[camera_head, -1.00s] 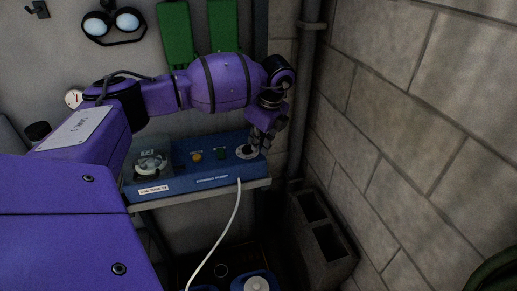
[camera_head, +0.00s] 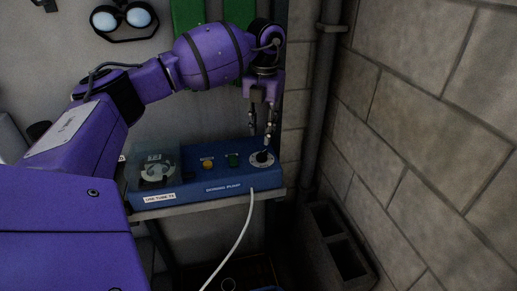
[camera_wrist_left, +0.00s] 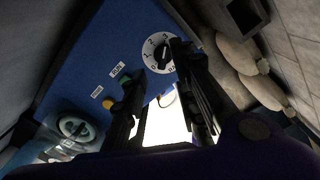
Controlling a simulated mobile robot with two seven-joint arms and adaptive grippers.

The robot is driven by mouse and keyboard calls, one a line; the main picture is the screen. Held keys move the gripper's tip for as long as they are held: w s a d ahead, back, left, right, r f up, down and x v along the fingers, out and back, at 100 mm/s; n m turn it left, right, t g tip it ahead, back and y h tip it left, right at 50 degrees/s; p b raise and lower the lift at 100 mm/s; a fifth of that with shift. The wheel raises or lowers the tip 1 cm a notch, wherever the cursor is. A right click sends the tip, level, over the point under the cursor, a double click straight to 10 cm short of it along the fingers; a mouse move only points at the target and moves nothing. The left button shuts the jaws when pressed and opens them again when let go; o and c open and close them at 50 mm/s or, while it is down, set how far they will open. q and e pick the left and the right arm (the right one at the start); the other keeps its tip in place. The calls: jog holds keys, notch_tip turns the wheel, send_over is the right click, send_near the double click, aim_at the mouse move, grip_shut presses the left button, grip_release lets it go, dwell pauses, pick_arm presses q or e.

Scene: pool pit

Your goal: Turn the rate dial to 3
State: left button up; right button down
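The rate dial (camera_head: 262,158) is a round white plate with a dark knob at the right end of the blue dosing pump box (camera_head: 218,190). In the left wrist view, the dial (camera_wrist_left: 158,52) shows numbers around its rim; I cannot tell for certain which one the knob points to. My left gripper (camera_head: 267,138) points down just above the dial, apart from the knob as far as I can see. In the left wrist view its two fingers stand apart with nothing between them, and the right finger covers part of the dial's edge. My right gripper is not in view.
The box also carries a yellow button (camera_head: 208,164), a green button (camera_head: 233,160) and a clear-covered pump head (camera_head: 157,170). It stands on a narrow shelf (camera_head: 165,212). A white tube (camera_head: 240,235) hangs in front. A vertical pipe (camera_head: 322,110) and block wall are close on the right.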

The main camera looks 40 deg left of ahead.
aim_at(261, 152)
pick_arm(q)
jog(key=shift+a+r+m, duration=0.1)
jog(key=shift+r+m, duration=0.15)
jog(key=shift+m, duration=0.95)
jog(key=m, duration=0.3)
jog(key=shift+s+m, duration=0.1)
jog(key=shift+m, duration=0.2)
jog(key=shift+f, duration=0.25)
notch_tip(261, 152, down, 7)
jog(key=shift+f+p, duration=0.15)
jog(key=shift+p, duration=0.2)
